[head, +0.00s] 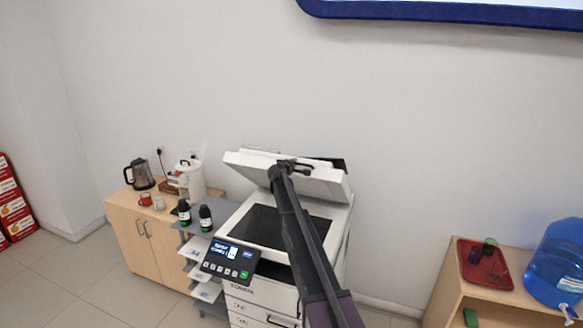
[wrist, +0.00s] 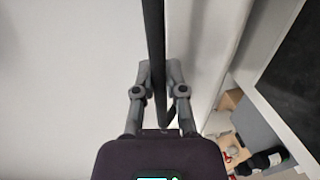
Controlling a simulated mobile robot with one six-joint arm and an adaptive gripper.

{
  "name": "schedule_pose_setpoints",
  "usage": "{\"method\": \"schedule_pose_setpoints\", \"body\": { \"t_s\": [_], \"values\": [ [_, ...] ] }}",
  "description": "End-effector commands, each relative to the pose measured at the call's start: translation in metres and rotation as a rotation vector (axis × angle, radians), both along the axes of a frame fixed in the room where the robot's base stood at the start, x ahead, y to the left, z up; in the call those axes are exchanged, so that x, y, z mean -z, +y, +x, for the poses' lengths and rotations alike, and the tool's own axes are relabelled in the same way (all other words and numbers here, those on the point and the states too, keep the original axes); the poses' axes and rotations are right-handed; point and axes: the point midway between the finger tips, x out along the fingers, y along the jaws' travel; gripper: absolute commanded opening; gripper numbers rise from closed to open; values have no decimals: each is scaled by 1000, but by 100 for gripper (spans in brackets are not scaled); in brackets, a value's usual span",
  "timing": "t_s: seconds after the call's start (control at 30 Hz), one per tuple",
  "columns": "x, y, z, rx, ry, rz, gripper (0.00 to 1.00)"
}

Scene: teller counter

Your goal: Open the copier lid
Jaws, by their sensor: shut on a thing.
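The copier (head: 250,295) stands against the wall in the head view, with a dark glass (head: 262,226) on top and a control panel (head: 230,260) at its front left. Its white lid (head: 325,182) is raised and tilted up toward the wall, so the glass shows. My gripper (head: 290,167) is at the lid's front edge, near its middle, and shut on it. In the wrist view my gripper's fingers (wrist: 160,80) close on either side of a dark strip at the lid (wrist: 208,50). The copier glass (wrist: 292,75) shows at the right there. My arm covers part of the glass.
A cabinet (head: 125,225) with a kettle (head: 143,177) and cups stands left of the copier. Two dark bottles (head: 206,217) stand on a grey shelf beside it. At the right, a wooden shelf unit holds a red tray (head: 494,280) and a blue water jug (head: 558,262).

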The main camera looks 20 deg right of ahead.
Motion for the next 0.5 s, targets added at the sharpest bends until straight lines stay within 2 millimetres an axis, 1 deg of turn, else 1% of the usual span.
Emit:
{"method": "schedule_pose_setpoints", "body": {
  "t_s": [0.03, 0.2, 0.5],
  "values": [
    [-8, -3, 5, 0, 0, -2, 0],
    [-15, -8, 11, -1, 0, -2, 0],
    [-17, -11, 14, -1, 0, -2, 0]
  ]
}}
